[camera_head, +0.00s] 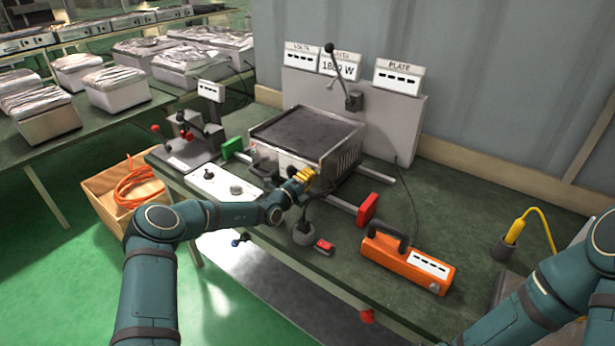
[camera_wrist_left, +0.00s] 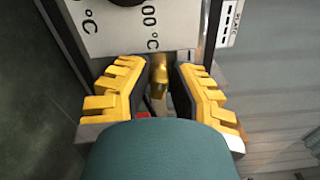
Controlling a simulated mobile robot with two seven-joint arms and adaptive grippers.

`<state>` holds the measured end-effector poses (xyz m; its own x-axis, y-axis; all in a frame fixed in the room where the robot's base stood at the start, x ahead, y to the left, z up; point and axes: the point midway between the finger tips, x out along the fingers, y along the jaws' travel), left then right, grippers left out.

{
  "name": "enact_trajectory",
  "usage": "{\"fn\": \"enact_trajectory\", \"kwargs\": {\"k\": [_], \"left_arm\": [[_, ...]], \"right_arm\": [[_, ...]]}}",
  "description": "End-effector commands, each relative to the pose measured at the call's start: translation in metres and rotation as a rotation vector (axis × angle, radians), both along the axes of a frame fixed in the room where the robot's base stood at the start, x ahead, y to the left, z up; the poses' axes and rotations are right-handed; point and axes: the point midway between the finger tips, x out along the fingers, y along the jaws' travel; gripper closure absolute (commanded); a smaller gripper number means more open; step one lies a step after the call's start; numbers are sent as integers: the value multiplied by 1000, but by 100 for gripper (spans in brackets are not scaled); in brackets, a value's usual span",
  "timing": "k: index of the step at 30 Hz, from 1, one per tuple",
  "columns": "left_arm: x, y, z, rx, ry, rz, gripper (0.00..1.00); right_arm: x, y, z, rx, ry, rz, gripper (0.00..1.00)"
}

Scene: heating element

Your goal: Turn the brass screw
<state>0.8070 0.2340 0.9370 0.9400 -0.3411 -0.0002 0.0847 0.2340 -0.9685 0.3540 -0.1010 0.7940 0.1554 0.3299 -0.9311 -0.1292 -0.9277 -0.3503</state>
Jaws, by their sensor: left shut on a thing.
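The heating unit (camera_head: 307,135), a grey box with a dark top plate, stands on the green bench. My left gripper (camera_head: 303,179) is at its front face, with yellow ribbed fingers. In the left wrist view, the brass screw (camera_wrist_left: 158,72) shows as a small yellow-brown piece between the fingers of my left gripper (camera_wrist_left: 157,88), which is shut on it. A white panel with °C markings (camera_wrist_left: 110,28) lies just beyond the fingers. In the head view the screw is hidden by my gripper. My right gripper is out of view; only its arm shows at the lower right.
A white control box (camera_head: 222,186) and a clamp stand (camera_head: 187,140) are left of the unit. A red block (camera_head: 367,209), an orange handled case (camera_head: 408,264) and a small red switch (camera_head: 324,246) are to the right and front. A yellow-handled tool (camera_head: 516,229) stands far right.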

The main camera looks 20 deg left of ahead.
Motion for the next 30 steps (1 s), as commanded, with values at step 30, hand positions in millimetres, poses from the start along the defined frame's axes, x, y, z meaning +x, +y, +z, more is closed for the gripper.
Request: {"fn": "enact_trajectory", "kwargs": {"k": [30], "left_arm": [[2,-1,3,-254,83,-1,100]], "right_arm": [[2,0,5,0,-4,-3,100]]}}
